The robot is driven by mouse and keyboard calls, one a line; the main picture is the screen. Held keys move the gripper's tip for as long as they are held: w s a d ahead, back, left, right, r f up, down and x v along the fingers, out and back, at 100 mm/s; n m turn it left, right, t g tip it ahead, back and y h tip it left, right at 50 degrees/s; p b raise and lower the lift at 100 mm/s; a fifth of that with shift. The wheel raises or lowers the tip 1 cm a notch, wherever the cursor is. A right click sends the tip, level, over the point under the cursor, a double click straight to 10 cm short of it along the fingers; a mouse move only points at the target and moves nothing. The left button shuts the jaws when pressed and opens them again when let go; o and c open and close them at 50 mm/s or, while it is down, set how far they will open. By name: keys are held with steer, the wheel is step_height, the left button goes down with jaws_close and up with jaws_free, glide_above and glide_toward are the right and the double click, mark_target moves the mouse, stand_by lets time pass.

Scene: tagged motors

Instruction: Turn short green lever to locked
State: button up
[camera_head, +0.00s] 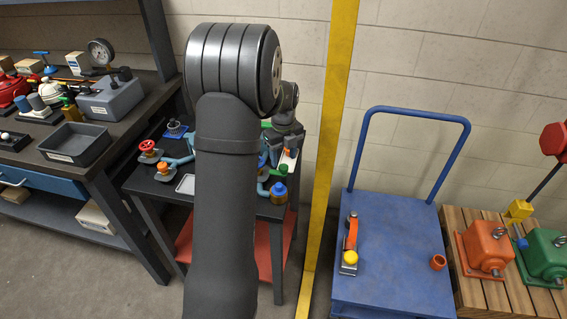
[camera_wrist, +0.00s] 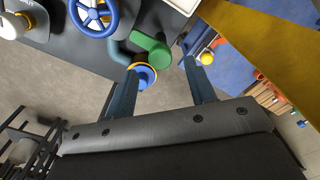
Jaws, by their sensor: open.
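The short green lever (camera_wrist: 152,50) shows in the wrist view on a teal pipe fitting with a blue and yellow round end (camera_wrist: 144,75). A green part that looks like the same lever (camera_head: 280,170) shows in the head view at the right side of the dark table, beside my arm. My gripper (camera_wrist: 161,67) is open, its two fingers apart. The green lever appears between and just beyond the fingertips in the wrist view; I cannot tell whether they touch it. In the head view my arm hides part of the table, and my fingertips are hard to make out.
A blue handwheel (camera_wrist: 95,14) is left of the lever in the wrist view. Red and orange valves (camera_head: 148,148) stand on the table's left. A yellow post (camera_head: 334,140) rises close to the table's right side. A blue cart (camera_head: 395,255) stands beyond it.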

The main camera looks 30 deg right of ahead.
mark_target(283, 166)
steer(key=shift+f, duration=1.7)
steer(key=c, duration=1)
steer(key=shift+o, duration=0.2)
